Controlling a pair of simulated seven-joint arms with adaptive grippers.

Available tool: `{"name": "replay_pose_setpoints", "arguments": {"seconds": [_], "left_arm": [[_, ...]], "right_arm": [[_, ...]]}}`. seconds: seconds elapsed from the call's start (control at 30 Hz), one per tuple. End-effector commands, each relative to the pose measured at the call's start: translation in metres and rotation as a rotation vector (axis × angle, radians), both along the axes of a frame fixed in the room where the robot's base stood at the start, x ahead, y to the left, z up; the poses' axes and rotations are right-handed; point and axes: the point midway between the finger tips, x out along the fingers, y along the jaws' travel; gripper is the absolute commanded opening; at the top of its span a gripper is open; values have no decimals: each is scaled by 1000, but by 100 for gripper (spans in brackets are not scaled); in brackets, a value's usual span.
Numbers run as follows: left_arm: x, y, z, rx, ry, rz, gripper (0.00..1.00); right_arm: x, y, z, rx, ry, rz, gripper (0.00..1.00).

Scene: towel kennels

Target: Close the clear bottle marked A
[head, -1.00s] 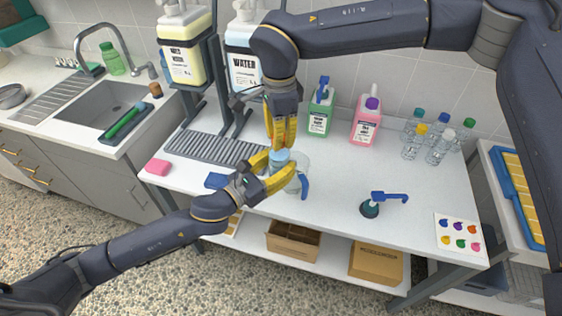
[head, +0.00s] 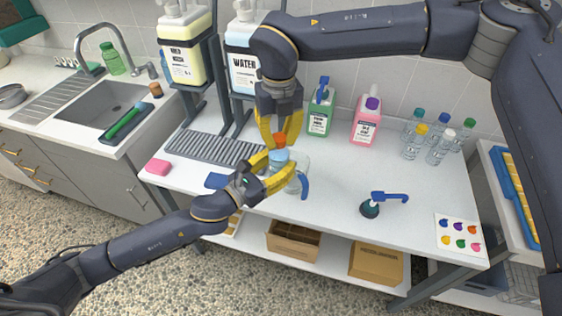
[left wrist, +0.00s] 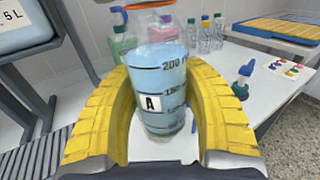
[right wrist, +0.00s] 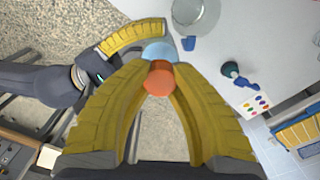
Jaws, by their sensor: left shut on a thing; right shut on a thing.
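The clear bottle marked A (left wrist: 152,103) stands upright with blue liquid in it; its top also shows in the head view (head: 279,157). My left gripper (head: 279,172) is shut around its sides, with yellow fingers on both sides in the left wrist view. My right gripper (head: 280,143) comes down from above, shut on an orange cap (right wrist: 159,78), which is at the bottle's top. The cap's lower edge shows at the top of the left wrist view (left wrist: 150,5). I cannot tell whether its threads are engaged.
A clear jug with a blue handle (head: 303,184) stands just right of the bottle. A dark green piece with a blue handle (head: 371,208) lies further right. Several capped bottles (head: 415,142) stand at the back right.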

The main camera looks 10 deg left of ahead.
Motion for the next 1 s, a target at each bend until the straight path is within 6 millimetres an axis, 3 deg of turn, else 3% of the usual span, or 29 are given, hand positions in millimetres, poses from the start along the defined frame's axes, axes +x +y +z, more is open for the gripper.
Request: {"name": "replay_pose_setpoints", "arguments": {"seconds": [0.4,0.57,0.6,0.8,1.0], "left_arm": [[1,1,0,0,-1,2,0],[1,0,1,0,-1,1,0],[1,0,1,0,-1,1,0],[0,0,1,-1,-1,0,0],[0,0,1,-1,-1,0,0]], "right_arm": [[-1,1,-1,2,4,-641,0],[-1,1,-1,3,3,-662,0],[-1,1,-1,3,3,-662,23],[0,1,0,4,2,-661,45],[0,1,0,4,2,-660,45]]}}
